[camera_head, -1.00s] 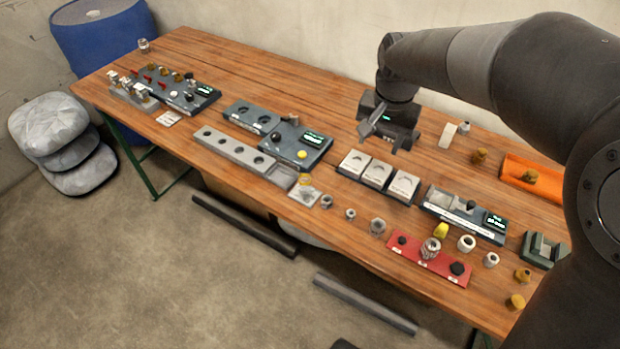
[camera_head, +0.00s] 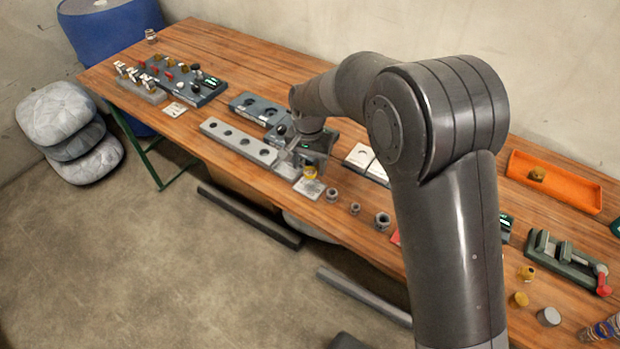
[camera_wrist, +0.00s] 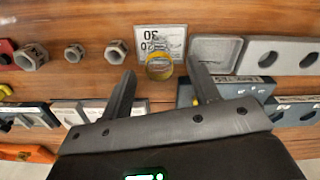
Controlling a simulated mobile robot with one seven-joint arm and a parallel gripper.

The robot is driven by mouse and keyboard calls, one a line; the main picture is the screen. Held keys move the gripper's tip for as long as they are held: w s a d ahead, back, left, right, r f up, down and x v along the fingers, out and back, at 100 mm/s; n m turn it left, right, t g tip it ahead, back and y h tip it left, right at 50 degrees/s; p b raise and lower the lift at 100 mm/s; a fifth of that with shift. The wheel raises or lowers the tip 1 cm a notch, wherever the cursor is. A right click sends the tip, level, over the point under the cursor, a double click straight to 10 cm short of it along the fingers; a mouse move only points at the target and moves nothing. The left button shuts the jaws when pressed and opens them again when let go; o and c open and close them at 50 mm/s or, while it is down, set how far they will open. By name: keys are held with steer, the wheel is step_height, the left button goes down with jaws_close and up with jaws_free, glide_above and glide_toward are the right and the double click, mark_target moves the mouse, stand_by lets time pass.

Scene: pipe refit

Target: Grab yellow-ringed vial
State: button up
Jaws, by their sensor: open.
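In the wrist view my gripper (camera_wrist: 161,66) is open, with one finger on each side of the vial. The vial's lower part is hidden.
A grey block with round holes (camera_head: 238,143) lies left of the card, its shallow tray (camera_wrist: 216,52) close to the right finger. Several metal nuts (camera_wrist: 115,52) stand on the other side. A dark device (camera_wrist: 240,88) lies close by the right finger. An orange tray (camera_head: 560,184) is far right.

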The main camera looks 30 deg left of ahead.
mark_target(310, 169)
steer(key=shift+w+f, duration=0.2)
steer(key=shift+f, duration=2.5)
steer(key=shift+c, duration=0.6)
steer(key=c, duration=0.9)
steer(key=shift+r, duration=0.15)
steer(key=shift+c, duration=0.2)
